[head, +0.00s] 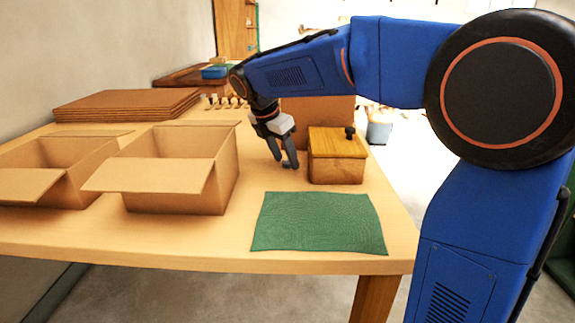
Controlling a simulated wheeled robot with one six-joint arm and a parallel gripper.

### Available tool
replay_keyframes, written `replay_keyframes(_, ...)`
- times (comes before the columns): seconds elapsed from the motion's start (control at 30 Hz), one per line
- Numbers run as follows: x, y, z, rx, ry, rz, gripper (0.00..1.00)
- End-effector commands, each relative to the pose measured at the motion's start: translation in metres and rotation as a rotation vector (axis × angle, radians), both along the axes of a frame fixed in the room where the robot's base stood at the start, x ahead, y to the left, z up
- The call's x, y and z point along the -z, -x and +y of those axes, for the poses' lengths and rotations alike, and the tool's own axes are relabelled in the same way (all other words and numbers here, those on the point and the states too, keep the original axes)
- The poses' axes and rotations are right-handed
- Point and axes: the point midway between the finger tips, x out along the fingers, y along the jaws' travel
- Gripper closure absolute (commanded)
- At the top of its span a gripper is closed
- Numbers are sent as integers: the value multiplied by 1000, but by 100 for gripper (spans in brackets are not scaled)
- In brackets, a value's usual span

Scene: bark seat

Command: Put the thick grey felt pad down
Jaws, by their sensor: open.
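I cannot make out a thick grey felt pad anywhere in the head view. My gripper (283,163) points down over the table, between an open cardboard box and a small wooden box. Its two grey fingers are apart, and I see nothing between them. The fingertips are low, close to the table top; I cannot tell whether they touch it. A green cloth (318,222) lies flat near the table's front edge, nearer the camera than my gripper.
Two open cardboard boxes (225,172) (88,166) stand on the left of the table (180,244). A lidded wooden box (336,171) with a dark knob stands close right of my gripper. Flat brown sheets (125,105) are stacked behind. Small pegs (226,102) stand at the back.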

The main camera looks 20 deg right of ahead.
Motion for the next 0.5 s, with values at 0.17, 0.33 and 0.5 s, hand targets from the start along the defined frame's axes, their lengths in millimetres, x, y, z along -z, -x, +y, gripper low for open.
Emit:
replay_keyframes(0.17, 2, 0, -1, 0, 0, 0, 52)
replay_keyframes(0.33, 2, 0, -1, 0, 0, 0, 74)
replay_keyframes(0.5, 2, 0, 0, 0, 0, 0, 96)
